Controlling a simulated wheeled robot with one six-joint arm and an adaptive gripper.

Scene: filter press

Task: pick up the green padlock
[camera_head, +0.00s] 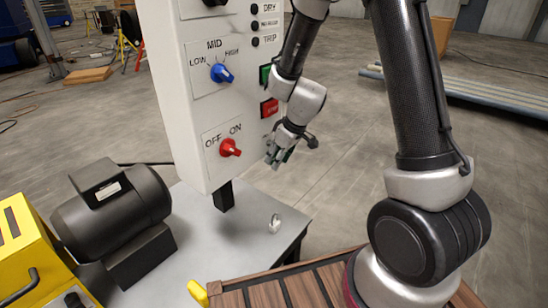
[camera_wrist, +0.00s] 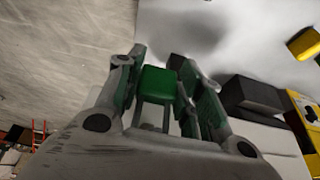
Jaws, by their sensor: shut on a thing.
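The green padlock (camera_wrist: 157,83) shows as a green block between the fingers of my gripper (camera_wrist: 160,95) in the wrist view. My gripper is shut on it. In the head view my gripper (camera_head: 279,156) hangs beside the right edge of the control panel, above the grey table.
The white control panel (camera_head: 208,107) stands close left of my gripper, with a blue knob (camera_head: 222,73) and a red knob (camera_head: 230,148). A small silver object (camera_head: 275,222) is on the grey table (camera_head: 190,262). A black motor (camera_head: 112,215) stands left.

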